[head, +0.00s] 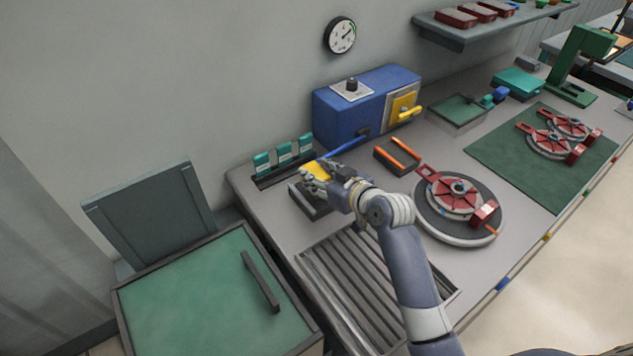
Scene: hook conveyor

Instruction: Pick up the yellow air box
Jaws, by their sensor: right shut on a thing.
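The yellow air box (316,169) shows only in part, behind the fingers of my right gripper (322,180). My right gripper is shut on it, at the back left of the grey workbench (280,222). The box is over or just behind a small dark tray (308,204). I cannot tell whether the box still touches the tray. My left gripper is not in view.
A blue machine (345,105) with a yellow panel stands behind. A rack of teal pieces (284,155) is left of the gripper. A round turntable (458,238) with a red part is to the right. A ribbed grate (345,285) lies in front.

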